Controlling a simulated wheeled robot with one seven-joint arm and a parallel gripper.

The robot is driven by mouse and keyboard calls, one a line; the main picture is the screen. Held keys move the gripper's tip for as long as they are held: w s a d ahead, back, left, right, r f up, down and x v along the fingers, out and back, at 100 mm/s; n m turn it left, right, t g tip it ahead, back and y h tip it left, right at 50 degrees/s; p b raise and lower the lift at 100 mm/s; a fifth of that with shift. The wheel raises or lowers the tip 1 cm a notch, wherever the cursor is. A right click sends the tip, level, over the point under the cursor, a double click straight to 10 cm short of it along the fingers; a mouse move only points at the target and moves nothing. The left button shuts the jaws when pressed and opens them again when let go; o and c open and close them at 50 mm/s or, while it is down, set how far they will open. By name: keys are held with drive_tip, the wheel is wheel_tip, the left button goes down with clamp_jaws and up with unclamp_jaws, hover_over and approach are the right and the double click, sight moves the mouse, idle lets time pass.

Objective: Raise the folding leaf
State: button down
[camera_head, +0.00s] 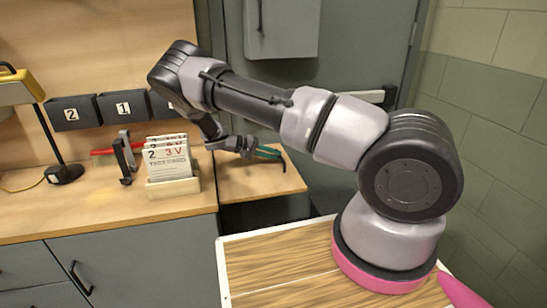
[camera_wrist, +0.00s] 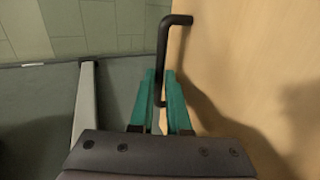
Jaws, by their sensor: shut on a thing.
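The folding leaf (camera_head: 250,182) is a pale wooden panel at the right end of the workbench. It looks roughly level with the bench top in the head view. A black bent handle (camera_head: 282,162) stands on the leaf near its right edge. My gripper (camera_head: 268,153) has teal fingers and is shut on this handle. In the wrist view, the black handle (camera_wrist: 163,50) passes between the teal fingers (camera_wrist: 160,80), and the leaf's wooden face (camera_wrist: 230,60) fills the right side. The leaf's hinge and underside are hidden.
On the bench (camera_head: 100,215) stand a card holder (camera_head: 172,188), a dark bracket (camera_head: 125,160) and a yellow lamp (camera_head: 18,85). Numbered bins (camera_head: 72,112) hang behind. A grey door (camera_head: 360,60) is behind my arm. A wooden-topped table (camera_head: 275,265) is in front.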

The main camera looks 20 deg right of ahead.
drive_tip(key=shift+a+f, duration=0.1)
drive_tip(key=shift+a, duration=0.15)
drive_tip(key=c, duration=0.9)
unclamp_jaws()
drive_tip(key=shift+r, duration=0.35)
wheel_tip(320, 180, up, 9)
drive_tip(key=shift+r, duration=0.2)
